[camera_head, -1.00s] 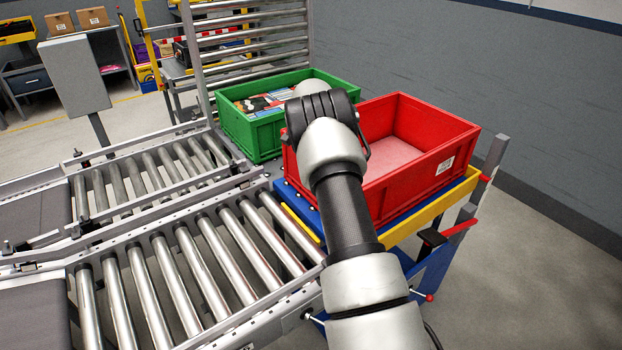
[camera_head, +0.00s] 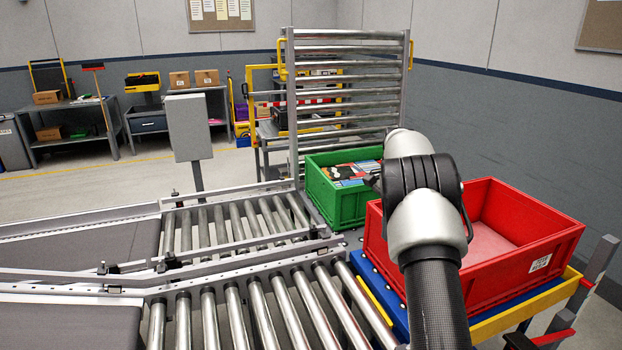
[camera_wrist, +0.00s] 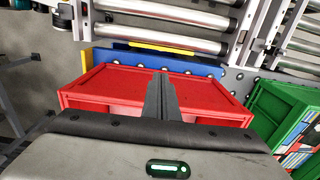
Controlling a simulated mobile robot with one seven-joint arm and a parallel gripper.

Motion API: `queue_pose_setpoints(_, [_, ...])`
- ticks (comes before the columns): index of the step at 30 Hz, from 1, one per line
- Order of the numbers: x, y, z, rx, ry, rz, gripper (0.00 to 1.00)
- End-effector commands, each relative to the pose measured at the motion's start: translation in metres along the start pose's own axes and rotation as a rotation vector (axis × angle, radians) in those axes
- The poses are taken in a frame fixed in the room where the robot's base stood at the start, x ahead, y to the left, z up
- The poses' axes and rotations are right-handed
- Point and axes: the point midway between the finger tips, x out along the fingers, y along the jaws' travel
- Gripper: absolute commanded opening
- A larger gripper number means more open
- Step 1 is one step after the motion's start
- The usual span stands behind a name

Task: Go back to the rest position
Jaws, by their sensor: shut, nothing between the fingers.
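My arm reaches up from the lower right in the head view, and its wrist hides part of the crates; most of my gripper is hidden there. In the wrist view my gripper (camera_wrist: 161,95) is shut with nothing between its fingers, and it points over the red crate. The red crate (camera_head: 545,222) stands at the right in the head view and looks empty inside. In the wrist view it also shows (camera_wrist: 90,83), below the fingers.
A green crate (camera_head: 337,204) with several flat packages stands left of the red crate. Roller conveyors (camera_head: 270,300) fill the lower middle. An upright roller rack (camera_head: 348,85) stands behind the green crate. A grey box on a post (camera_head: 188,128) rises behind the conveyor. Open floor lies at the back left.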

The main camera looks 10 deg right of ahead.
Motion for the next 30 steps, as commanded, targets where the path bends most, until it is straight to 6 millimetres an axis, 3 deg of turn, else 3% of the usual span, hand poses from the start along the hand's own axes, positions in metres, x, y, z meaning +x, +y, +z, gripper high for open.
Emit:
queue_pose_setpoints(8, [-0.094, 0.027, 0.037, -0.175, 0.015, -0.089, 0.00])
queue_pose_setpoints(12, [-0.144, 0.057, 0.069, -0.316, 0.035, -0.143, 0.00])
queue_pose_setpoints(18, [-0.198, 0.110, 0.119, -0.531, 0.078, -0.213, 0.00])
queue_pose_setpoints(24, [-0.229, 0.173, 0.169, -0.757, 0.144, -0.271, 0.00])
queue_pose_setpoints(30, [-0.235, 0.241, 0.213, -0.989, 0.234, -0.314, 0.00])
